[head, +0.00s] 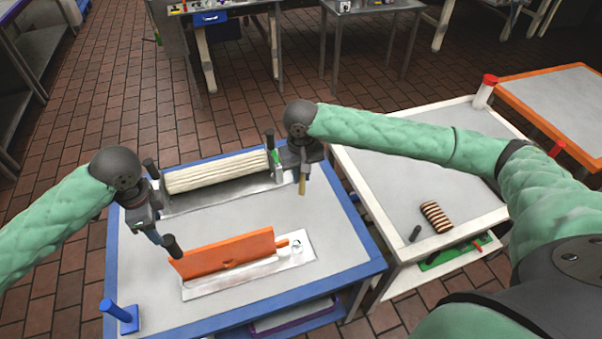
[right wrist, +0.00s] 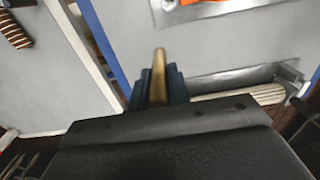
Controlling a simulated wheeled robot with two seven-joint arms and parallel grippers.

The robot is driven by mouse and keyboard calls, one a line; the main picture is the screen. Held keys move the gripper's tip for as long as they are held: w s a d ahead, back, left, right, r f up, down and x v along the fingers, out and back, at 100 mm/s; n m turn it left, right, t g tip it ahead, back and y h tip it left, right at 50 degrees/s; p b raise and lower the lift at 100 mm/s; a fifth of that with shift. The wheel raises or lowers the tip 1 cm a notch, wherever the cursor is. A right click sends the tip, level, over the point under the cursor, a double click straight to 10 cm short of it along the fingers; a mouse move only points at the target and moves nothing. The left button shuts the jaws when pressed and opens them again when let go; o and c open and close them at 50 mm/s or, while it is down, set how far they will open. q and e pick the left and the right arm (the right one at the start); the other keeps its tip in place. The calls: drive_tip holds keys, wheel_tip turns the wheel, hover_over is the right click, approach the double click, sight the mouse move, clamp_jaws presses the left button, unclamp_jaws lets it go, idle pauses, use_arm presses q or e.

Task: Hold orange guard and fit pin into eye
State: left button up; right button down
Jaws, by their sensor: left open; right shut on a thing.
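The orange guard (head: 222,255) stands tilted along a pale metal plate (head: 253,276) on the blue-edged table. A dark knob (head: 173,247) is at its left end. My left gripper (head: 156,236) is open beside this knob; I cannot tell whether the knob lies between its fingers. A small pale ring-like part (head: 297,246), perhaps the eye, is at the plate's right end, by an orange tab (head: 282,243). My right gripper (head: 302,176) is shut on the brass-coloured pin (head: 302,188), above and behind that end. The pin also sticks out between the fingers in the right wrist view (right wrist: 159,62).
A ribbed cream roller (head: 215,172) in a metal tray lies behind the guard. A blue post (head: 118,312) stands at the table's front left corner. A white-edged table (head: 395,180) at right bears a striped brown block (head: 436,217) and a dark cylinder (head: 415,233).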

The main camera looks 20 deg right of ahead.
sight(171, 247)
use_arm(q)
drive_tip(key=shift+f, duration=5.9)
drive_tip(key=shift+c, duration=0.4)
clamp_jaws()
drive_tip(key=shift+o, duration=0.4)
unclamp_jaws()
clamp_jaws()
